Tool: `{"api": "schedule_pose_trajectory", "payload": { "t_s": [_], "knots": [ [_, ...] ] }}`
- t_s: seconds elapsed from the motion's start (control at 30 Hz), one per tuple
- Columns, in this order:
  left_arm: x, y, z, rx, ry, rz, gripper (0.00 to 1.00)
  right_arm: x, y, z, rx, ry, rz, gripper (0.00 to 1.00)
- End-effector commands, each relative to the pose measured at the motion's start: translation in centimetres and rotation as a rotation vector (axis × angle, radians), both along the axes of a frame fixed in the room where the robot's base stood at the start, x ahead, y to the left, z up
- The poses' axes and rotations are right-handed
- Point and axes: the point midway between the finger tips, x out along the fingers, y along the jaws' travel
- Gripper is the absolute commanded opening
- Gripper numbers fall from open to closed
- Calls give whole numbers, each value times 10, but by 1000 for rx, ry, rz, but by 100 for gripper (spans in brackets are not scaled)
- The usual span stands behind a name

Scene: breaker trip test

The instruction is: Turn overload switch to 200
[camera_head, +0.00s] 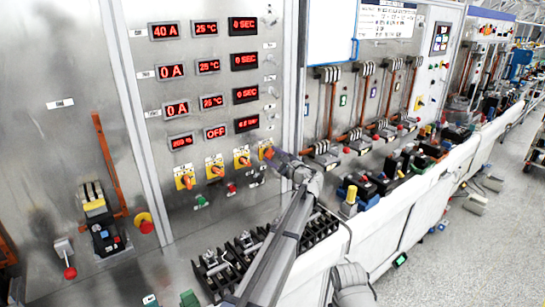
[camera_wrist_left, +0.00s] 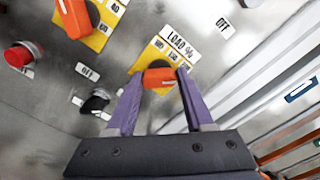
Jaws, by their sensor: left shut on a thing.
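The load switch is an orange knob (camera_wrist_left: 159,79) on a yellow plate (camera_wrist_left: 166,49) printed "LOAD %". It is the rightmost of the yellow-plated switches on the panel in the head view (camera_head: 266,150). My left gripper (camera_head: 272,154) reaches it from the lower right. In the left wrist view, its two purple fingers (camera_wrist_left: 160,76) stand on either side of the knob and are shut on it. The smaller numbers on the plate are too blurred to read surely, and the fingers hide part of it. My right gripper is not in view.
More orange knobs on yellow plates (camera_head: 185,177) sit to the left. A red button (camera_wrist_left: 18,55) and a black knob (camera_wrist_left: 96,101) are near the fingers. Red displays (camera_head: 181,142) are above. A black terminal row (camera_head: 215,272) lies below.

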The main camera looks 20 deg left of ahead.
Motion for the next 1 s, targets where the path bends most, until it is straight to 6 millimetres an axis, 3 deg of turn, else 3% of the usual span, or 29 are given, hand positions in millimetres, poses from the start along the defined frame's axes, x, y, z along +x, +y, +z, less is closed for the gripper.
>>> {"api": "schedule_pose_trajectory", "payload": {
  "t_s": [0.07,0.1,0.33,0.73,1.0],
  "knots": [
    [-1,0,-1,-3,0,0,0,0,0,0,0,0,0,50],
    [-1,0,-1,-4,-1,0,55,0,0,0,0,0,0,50],
    [0,0,-1,-2,-1,0,80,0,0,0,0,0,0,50],
    [-4,-4,0,-2,-1,-1,82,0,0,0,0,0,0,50],
    [-26,-31,0,-2,-1,-2,82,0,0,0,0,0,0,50]
  ]
}}
